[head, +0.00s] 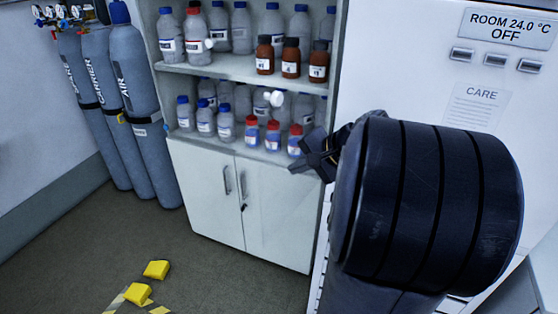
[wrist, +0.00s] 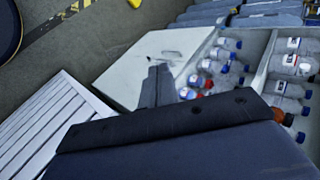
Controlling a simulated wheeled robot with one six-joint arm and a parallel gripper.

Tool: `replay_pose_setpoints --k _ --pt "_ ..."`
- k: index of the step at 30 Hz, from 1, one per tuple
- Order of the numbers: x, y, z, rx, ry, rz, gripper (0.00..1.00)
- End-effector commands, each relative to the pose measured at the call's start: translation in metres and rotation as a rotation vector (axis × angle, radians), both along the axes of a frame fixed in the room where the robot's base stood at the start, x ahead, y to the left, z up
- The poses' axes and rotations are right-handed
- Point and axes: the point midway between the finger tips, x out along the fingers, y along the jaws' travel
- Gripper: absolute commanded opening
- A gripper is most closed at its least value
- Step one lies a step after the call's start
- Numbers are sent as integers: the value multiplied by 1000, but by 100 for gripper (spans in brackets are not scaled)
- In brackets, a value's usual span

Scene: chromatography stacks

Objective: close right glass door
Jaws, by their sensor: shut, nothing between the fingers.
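The white cabinet (head: 182,68) has upper shelves of bottles. The clear glass of the right door is hard to make out, so I cannot tell its angle. Two round white knobs, one higher at left (head: 209,43) and one lower (head: 275,98), show in front of the bottles. My gripper (head: 306,165) is at the cabinet's right side, near the lower shelf's right end, to the right of and below the lower knob. In the wrist view my gripper (wrist: 160,70) is shut and empty, over the cabinet front. I cannot tell whether it touches glass.
White lower doors (head: 275,215) with handles are below the shelves. Gas cylinders (head: 135,100) stand at the left. Yellow blocks (head: 156,269) lie on the floor near striped tape. A wall with a room sign (head: 508,28) is at the right. The floor before the cabinet is mostly clear.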

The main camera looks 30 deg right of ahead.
Motion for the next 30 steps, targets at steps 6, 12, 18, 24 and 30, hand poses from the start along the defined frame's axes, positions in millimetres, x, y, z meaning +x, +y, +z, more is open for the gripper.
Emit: replay_pose_setpoints --k 6,12,18,24,30 --pt "30 17 -12 1 1 4 0" --pt "46 24 -13 -1 0 1 0" --pt "49 26 -14 0 0 0 0" --pt "49 26 -14 0 0 0 0" --pt "54 29 -14 -1 0 -16 0"
